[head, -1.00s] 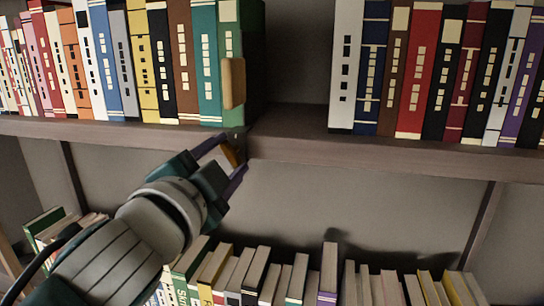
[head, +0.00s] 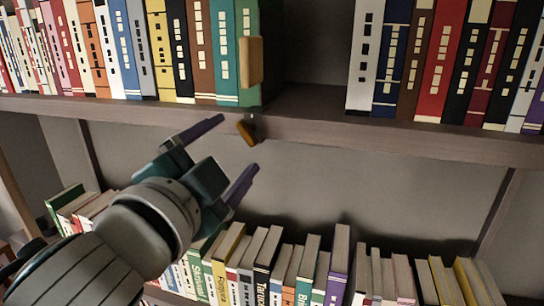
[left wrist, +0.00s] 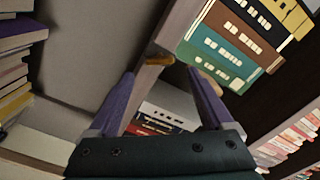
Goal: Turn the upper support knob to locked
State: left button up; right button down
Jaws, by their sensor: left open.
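A small orange-brown knob (head: 247,132) sits at the front edge of the upper shelf, below the green book. It is tilted, with its top to the left. It also shows in the left wrist view (left wrist: 160,60), beyond the fingertips. My left gripper (head: 238,143) is open, its purple fingers spread wide on either side of the knob's line and just short of it. In the left wrist view the gap between the fingers (left wrist: 162,78) is empty. My right gripper is not in view.
The upper shelf edge (head: 400,137) carries upright books, with a gap right of the green book (head: 224,50). A wooden upright handle (head: 251,62) stands at that book's end, above the knob. Books fill the lower shelf; the back panel (head: 380,185) between is bare.

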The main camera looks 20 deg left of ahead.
pick_arm(q)
jog(key=s, duration=0.5)
jog(key=shift+s+a, duration=0.1)
jog(key=shift+s, duration=0.1)
jog(key=shift+a, duration=0.1)
jog(key=s+a+n+g+y+p, duration=0.3)
jog(key=s+a+n+g+p, duration=0.3)
jog(key=n+p, duration=0.1)
jog(key=s+d+n+g+h+p, duration=0.25)
jog(key=s+g+p, duration=0.45)
jog(key=s, duration=0.8)
notch_tip(320, 180, up, 37)
jog(key=g+p, duration=0.1)
jog(key=p, duration=3.5)
jog(key=shift+s+d, duration=0.15)
jog(key=shift+d, duration=0.1)
